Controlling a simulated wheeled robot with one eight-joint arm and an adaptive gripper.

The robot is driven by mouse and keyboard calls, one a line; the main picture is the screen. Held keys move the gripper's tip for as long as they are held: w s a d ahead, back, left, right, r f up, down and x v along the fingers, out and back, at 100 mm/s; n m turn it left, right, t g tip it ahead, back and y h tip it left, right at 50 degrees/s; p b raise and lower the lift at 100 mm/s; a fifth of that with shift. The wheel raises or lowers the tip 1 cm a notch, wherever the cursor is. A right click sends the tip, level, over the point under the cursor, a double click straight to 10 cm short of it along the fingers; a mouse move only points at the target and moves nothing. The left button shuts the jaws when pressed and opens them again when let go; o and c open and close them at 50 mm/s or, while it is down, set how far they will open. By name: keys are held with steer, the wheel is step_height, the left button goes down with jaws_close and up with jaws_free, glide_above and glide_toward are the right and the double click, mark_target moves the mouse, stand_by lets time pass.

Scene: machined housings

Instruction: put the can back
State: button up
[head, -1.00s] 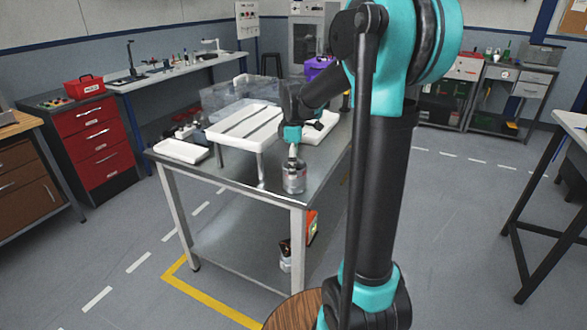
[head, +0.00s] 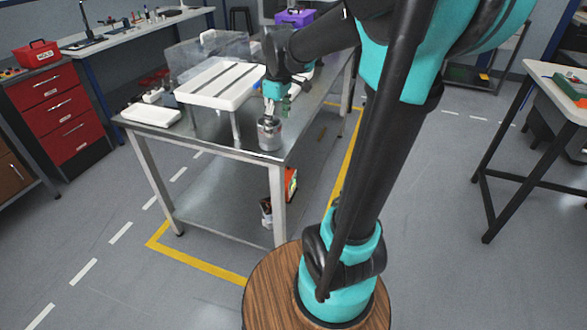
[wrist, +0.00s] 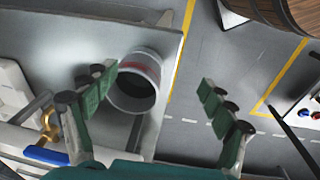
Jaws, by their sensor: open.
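The can (head: 270,134) is a silvery metal cylinder. It stands upright near the front right corner of the steel table (head: 200,143). In the wrist view the can (wrist: 137,80) shows a dark round top and a reddish band. My gripper (head: 271,106) is just above the can in the head view. In the wrist view my gripper (wrist: 160,82) has its green-padded fingers wide apart. The can is nearer the left finger, with a clear gap to the right finger. I cannot tell whether the left finger touches it.
A white raised rack (head: 220,84) stands behind the can. A low white tray (head: 151,115) is at the table's left. A clear bin (head: 195,55) and a purple object (head: 295,17) are further back. A red-and-black item (head: 291,183) is on the lower shelf. Free floor lies right of the table.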

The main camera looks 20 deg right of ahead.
steer(key=s+d+f+m+t, duration=0.2)
steer(key=s+f+m, duration=0.8)
steer(key=s+f, duration=0.4)
steer(key=shift+s+d+f+t, duration=0.25)
steer(key=shift+s+f+t, duration=0.15)
steer(key=shift+s, duration=0.6)
